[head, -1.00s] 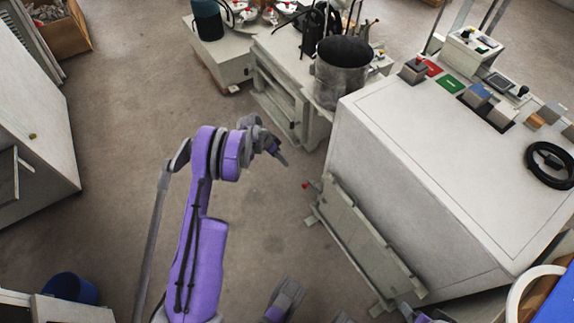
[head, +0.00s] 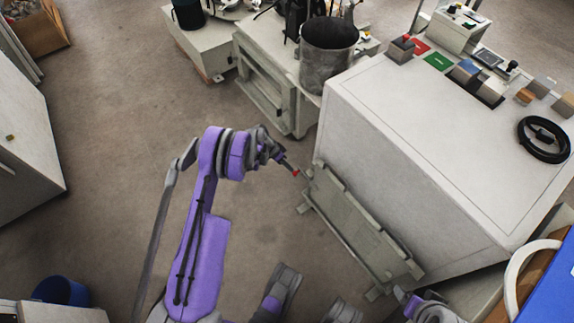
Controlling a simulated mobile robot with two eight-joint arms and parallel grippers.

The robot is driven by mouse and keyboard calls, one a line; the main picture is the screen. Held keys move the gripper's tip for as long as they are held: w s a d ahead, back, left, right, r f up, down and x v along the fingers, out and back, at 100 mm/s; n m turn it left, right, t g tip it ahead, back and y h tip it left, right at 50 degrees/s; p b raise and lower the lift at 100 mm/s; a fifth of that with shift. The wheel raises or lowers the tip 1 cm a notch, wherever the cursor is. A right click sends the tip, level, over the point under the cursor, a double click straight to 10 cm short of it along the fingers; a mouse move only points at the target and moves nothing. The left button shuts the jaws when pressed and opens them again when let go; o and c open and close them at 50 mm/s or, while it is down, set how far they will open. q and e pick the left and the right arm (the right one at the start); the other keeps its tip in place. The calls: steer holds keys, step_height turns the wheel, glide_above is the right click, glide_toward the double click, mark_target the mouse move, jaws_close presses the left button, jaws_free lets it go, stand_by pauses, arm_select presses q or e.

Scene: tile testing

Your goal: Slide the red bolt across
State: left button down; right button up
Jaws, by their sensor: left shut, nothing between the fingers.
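The red bolt shows as a small red end (head: 296,173) at the far-left end of a grey-green panel (head: 350,225) low on the side of the white cabinet. My left gripper (head: 289,166) is shut and empty. Its tip is right at the red end in the picture; I cannot tell whether they touch. The rest of the bolt is too small or hidden to make out. Part of my right arm shows at the bottom right edge, but its fingers cannot be made out clearly.
The white cabinet (head: 400,160) fills the right, with a black cable coil (head: 543,139) and small blocks on top. A metal pot (head: 328,60) stands on a bench behind. A blue bin (head: 62,291) is at lower left. Floor left of my arm is clear.

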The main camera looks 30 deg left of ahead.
arm_select(q)
steer(key=d, duration=0.1)
steer(key=s+d, duration=0.1)
steer(key=d, duration=0.2)
steer(key=shift+s+d, duration=0.25)
steer(key=shift+s, duration=0.15)
arm_select(e)
steer(key=shift+f, duration=0.1)
arm_select(q)
steer(key=shift+r, duration=0.1)
arm_select(e)
steer(key=shift+a, duration=0.1)
